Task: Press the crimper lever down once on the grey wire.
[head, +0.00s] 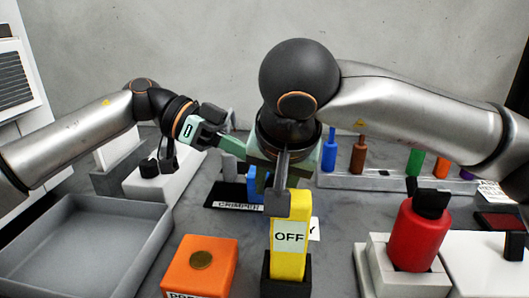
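The crimper (255,186) shows as a blue part on a black base with a label reading "CRIMPER", partly cut off. My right arm and gripper hide most of it, so I cannot make out its lever. No grey wire can be told apart. My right gripper (280,200) points down in front of the crimper, its dark fingers overlapping the top of the yellow OFF block in the picture. Whether they touch anything or are open is unclear. My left gripper (213,127) is at the left of the crimper, higher up, turned sideways; its finger gap is not clear.
The yellow OFF block (289,255) stands in a black holder at front centre. An orange box (200,268) with a round button is left of it. A grey tray (150,240) lies at left. A red bottle (412,240) stands at right. A rack (350,181) holds several coloured pieces behind.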

